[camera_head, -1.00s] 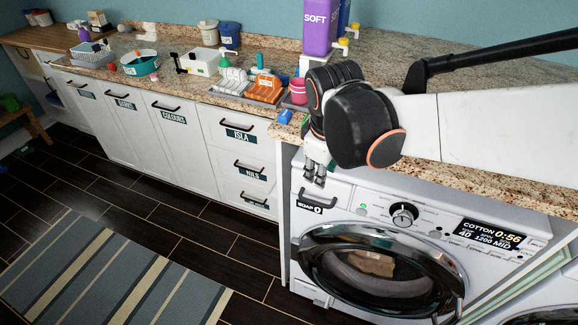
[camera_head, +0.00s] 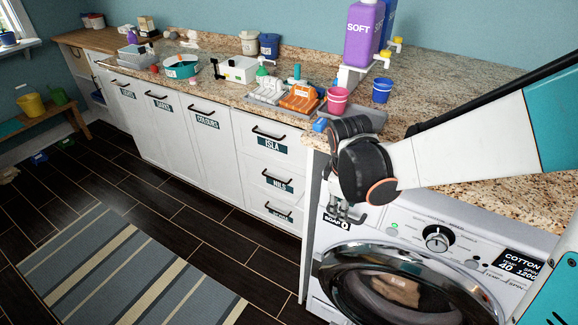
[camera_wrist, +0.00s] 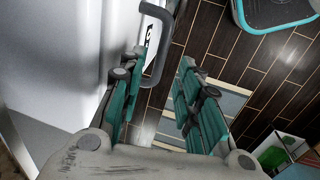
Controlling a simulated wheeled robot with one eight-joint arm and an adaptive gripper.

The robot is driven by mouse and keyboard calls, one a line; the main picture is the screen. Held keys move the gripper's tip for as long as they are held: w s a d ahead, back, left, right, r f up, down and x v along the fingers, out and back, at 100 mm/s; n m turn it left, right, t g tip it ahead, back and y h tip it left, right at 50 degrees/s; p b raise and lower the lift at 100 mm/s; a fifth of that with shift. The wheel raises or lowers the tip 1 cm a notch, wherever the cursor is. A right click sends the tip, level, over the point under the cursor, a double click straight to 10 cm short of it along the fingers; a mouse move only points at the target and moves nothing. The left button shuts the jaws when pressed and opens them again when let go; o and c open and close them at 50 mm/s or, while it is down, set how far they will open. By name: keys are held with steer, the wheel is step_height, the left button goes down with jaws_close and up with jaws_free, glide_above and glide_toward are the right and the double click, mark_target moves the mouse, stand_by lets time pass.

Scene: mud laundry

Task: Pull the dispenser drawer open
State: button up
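The washing machine (camera_head: 400,225) stands at the right under the granite counter. Its dispenser drawer (camera_head: 335,223), labelled SOAP, is at the machine's upper left; it looks flush with the front. My gripper (camera_head: 345,213) is at the drawer front and hides most of the handle in the head view. In the wrist view, the grey loop handle (camera_wrist: 158,65) stands out from the white front. My gripper (camera_wrist: 162,75) is open there, with one finger on each side of the handle's lower end. I cannot tell whether either finger touches it.
The round machine door (camera_head: 395,285) is just below the drawer. White cabinets (camera_head: 265,155) run to the left. A pink cup (camera_head: 338,101), a blue cup (camera_head: 382,90) and a purple SOFT bottle (camera_head: 362,35) stand on the counter.

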steer(key=shift+w+d+f+b, duration=0.15)
steer(key=shift+f+b, duration=0.1)
steer(key=shift+f, duration=0.65)
steer(key=shift+w+d+f+b, duration=0.15)
steer(key=shift+f+b, duration=0.1)
steer(key=shift+f, duration=0.65)
steer(key=shift+a, duration=0.1)
jaws_close()
